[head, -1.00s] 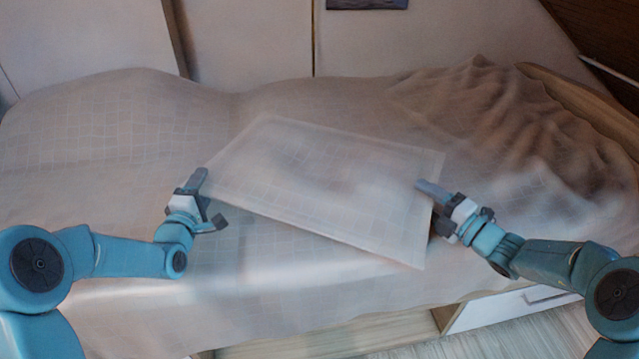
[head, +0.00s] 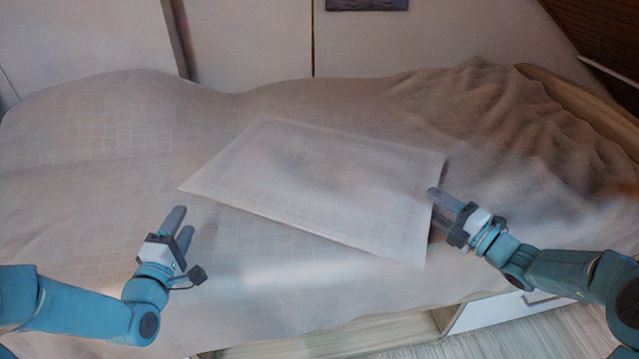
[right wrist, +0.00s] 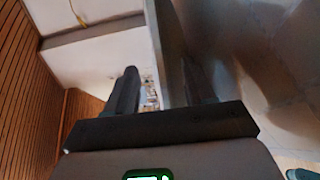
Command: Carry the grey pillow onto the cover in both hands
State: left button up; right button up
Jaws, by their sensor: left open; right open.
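The grey pillow (head: 325,190) is a flat, pale rectangle with a faint grid pattern. It lies at a slant on the similarly patterned cover (head: 90,150), in the middle of the head view. My left gripper (head: 182,226) is open and empty, apart from the pillow, below its left corner. My right gripper (head: 448,200) is open at the pillow's right edge. In the right wrist view, the fingers of that gripper (right wrist: 165,90) stand apart with a pale edge between them, seemingly the pillow's. I cannot tell whether they touch it.
The cover is rumpled at the right, near the wooden bed edge (head: 575,105). White panels (head: 250,40) stand behind the bed. A drawer with a pale front (head: 490,312) is below the bed at the lower right. The cover left of the pillow is clear.

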jog(key=v, duration=0.9)
